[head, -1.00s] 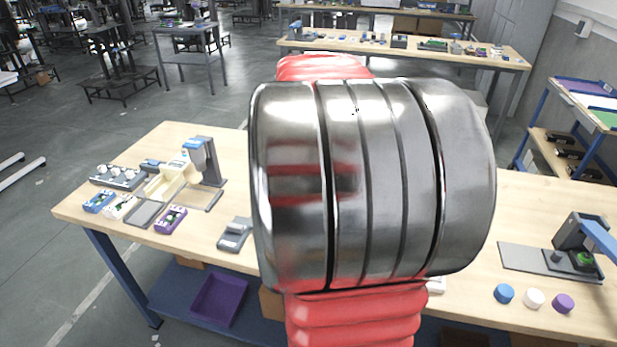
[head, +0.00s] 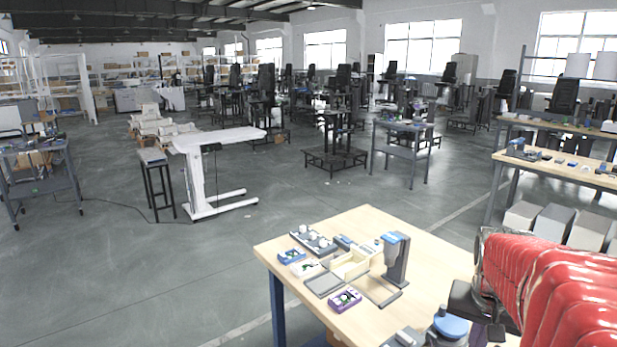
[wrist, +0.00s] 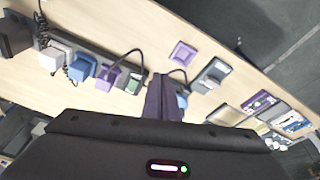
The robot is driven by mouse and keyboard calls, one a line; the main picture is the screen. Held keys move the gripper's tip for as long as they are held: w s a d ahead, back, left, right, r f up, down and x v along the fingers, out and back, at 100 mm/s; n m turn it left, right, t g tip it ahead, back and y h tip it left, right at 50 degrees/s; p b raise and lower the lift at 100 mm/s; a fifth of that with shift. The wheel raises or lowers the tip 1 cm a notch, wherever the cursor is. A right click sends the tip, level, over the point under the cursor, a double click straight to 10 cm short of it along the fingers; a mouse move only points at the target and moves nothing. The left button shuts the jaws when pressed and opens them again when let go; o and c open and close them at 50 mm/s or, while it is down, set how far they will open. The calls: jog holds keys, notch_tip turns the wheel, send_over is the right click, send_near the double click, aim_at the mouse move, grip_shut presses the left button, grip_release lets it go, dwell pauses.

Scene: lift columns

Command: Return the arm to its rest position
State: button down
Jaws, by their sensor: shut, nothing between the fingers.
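My red ribbed arm (head: 560,285) fills the lower right of the head view, over the right part of the wooden workbench (head: 375,222). My gripper (wrist: 165,98) shows in the wrist view as two dark purplish fingers close together, with nothing visible between them. It points towards the bench top and the objects on it. How high the fingertips are above the bench is hard to tell.
On the bench's left end are a cream bin (head: 350,266), a grey stand (head: 397,260), a purple tray (head: 345,301) and a blue tray (head: 291,257). A white desk (head: 215,142) stands farther off. The floor left of the bench is clear.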

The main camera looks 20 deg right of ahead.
jog(key=s+a+r+n+t+y, duration=0.1)
jog(key=a+n, duration=0.4)
jog(key=a, duration=0.9)
jog(key=s+a+r+n+t+y, duration=0.1)
jog(key=a+r+n+t, duration=0.1)
jog(key=a, duration=1.3)
jog(key=n+t, duration=0.1)
jog(key=n, duration=0.1)
jog(key=shift+s+a+r+n, duration=0.15)
jog(key=shift+s+r+n, duration=0.25)
